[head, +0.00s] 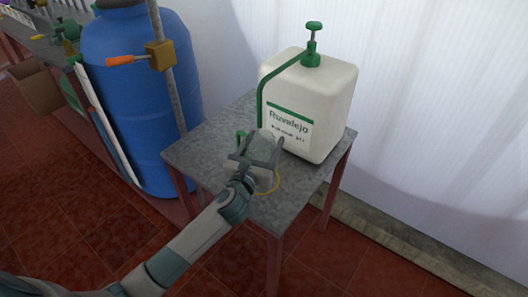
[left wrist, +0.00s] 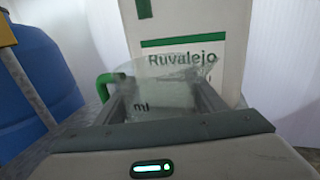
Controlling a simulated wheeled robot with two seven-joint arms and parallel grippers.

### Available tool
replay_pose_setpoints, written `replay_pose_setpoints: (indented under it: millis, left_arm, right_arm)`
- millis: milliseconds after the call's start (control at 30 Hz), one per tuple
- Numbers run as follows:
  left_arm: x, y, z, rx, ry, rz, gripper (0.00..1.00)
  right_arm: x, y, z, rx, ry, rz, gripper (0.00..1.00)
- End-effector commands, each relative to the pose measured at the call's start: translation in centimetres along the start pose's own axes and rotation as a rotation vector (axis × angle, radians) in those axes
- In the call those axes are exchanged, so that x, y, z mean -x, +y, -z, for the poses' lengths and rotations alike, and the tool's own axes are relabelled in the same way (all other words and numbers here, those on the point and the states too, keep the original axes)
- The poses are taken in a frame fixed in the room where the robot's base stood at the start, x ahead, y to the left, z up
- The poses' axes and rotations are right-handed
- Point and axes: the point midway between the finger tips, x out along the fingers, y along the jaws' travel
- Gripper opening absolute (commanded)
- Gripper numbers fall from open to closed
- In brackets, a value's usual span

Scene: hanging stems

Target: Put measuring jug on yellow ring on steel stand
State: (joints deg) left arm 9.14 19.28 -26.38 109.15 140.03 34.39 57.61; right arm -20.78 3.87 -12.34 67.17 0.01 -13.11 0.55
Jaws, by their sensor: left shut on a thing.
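The measuring jug (head: 266,178) is clear, with a green handle on its left side. It stands roughly upright over the steel stand (head: 200,150), a grey-topped table. My left gripper (head: 262,152) is shut on the jug. The left wrist view shows the jug (left wrist: 152,92) between the two fingers, with its green handle (left wrist: 106,84) to the left. The yellow ring (head: 279,184) shows as an arc beside the jug's base; the jug and gripper hide the rest. I cannot tell whether the jug's base touches the stand top. My right gripper is not in view.
A large white canister (head: 318,105) with a green pump and hose stands close behind the jug. A blue barrel (head: 135,90) and an upright pole with an orange-handled clamp (head: 160,54) are to the left. The stand's front left top is clear.

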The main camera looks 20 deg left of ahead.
Motion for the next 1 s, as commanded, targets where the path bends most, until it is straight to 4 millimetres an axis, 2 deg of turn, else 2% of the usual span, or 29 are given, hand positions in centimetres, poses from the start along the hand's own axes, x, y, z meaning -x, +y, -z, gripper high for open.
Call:
replay_pose_setpoints:
  millis: [200, 567, 833, 1000]
  left_arm:
    - [0.0, 0.0, 0.2, 0.0, 0.0, 0.0, 0.36]
    - [0.0, 0.0, 3.7, -0.001, 0.001, -0.001, 0.36]
    - [0.0, 0.0, 3.7, -0.001, 0.0, 0.0, 0.36]
    - [0.0, 0.0, 4.1, -0.001, 0.001, 0.0, 0.36]
  right_arm:
    - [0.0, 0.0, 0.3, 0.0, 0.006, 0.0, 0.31]
    - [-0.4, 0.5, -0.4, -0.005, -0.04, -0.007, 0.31]
    - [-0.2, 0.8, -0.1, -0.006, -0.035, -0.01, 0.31]
    - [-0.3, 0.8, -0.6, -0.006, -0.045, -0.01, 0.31]
